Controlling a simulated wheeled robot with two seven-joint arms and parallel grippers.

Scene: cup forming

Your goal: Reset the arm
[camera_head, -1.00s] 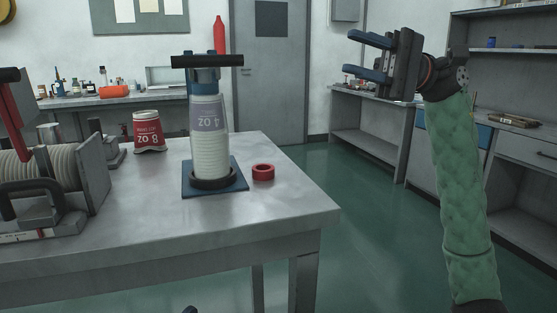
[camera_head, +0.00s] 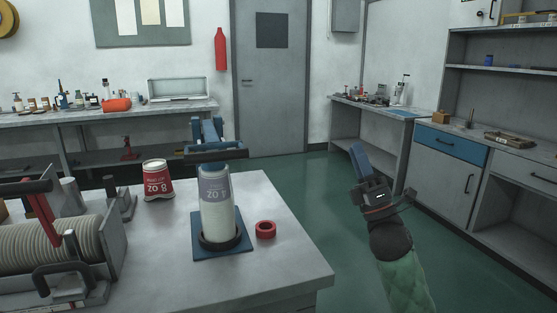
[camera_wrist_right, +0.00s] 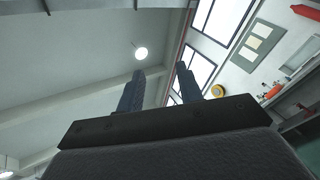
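My right gripper (camera_head: 358,160) is raised at the right of the head view, over the green floor and clear of the table. Its blue fingers point up. The right wrist view shows the two fingers (camera_wrist_right: 158,88) apart with nothing between them. My left gripper is in neither view. A blue fixture with a dark crossbar (camera_head: 216,153) is at the top of the stack.
A red and white cup (camera_head: 157,180) and a red ring (camera_head: 265,229) sit on the metal table (camera_head: 300,262). A machine with a ribbed roll (camera_head: 50,245) is at the left. A back bench and right cabinets (camera_head: 450,158) line the walls. Floor around my right gripper is clear.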

